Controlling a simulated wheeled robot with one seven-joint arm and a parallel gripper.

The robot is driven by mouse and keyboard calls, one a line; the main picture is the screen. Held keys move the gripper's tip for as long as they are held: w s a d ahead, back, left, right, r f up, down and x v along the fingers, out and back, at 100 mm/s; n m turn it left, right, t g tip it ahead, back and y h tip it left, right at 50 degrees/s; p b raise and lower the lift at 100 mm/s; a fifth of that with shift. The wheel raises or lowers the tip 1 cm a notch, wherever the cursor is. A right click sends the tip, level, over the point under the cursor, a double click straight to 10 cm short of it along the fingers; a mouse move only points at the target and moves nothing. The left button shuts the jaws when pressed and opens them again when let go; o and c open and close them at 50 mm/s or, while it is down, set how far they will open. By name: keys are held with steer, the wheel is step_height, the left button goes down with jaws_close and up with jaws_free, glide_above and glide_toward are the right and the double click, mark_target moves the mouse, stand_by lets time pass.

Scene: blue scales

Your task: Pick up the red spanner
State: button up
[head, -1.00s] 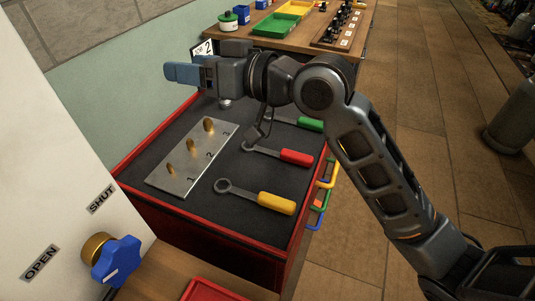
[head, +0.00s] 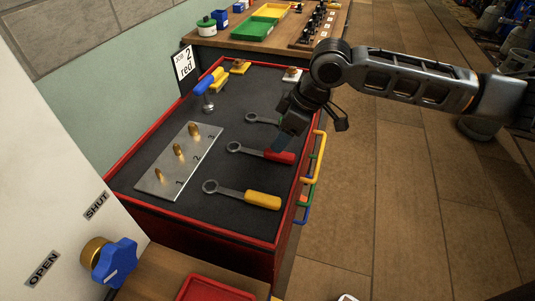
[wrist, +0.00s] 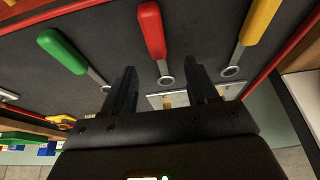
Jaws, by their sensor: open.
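The red spanner lies flat on the dark top of the red-edged cabinet in the head view, its red handle (head: 281,157) to the right and its grey ring end (head: 233,147) to the left. Nothing is held.
A yellow spanner (head: 262,200) lies nearer. A green spanner lies beyond, its handle clear in the wrist view (wrist: 62,50). A metal plate (head: 150,183) with three brass pegs is left. A sign (head: 184,62) reads "JOB 2 red".

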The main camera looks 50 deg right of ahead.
mark_target(260, 152)
steer(key=x, duration=0.3)
steer(key=p+x, duration=0.1)
steer(key=x, duration=0.2)
steer(key=shift+w+d+f, duration=0.15)
steer(key=shift+f, duration=0.2)
jaws_close()
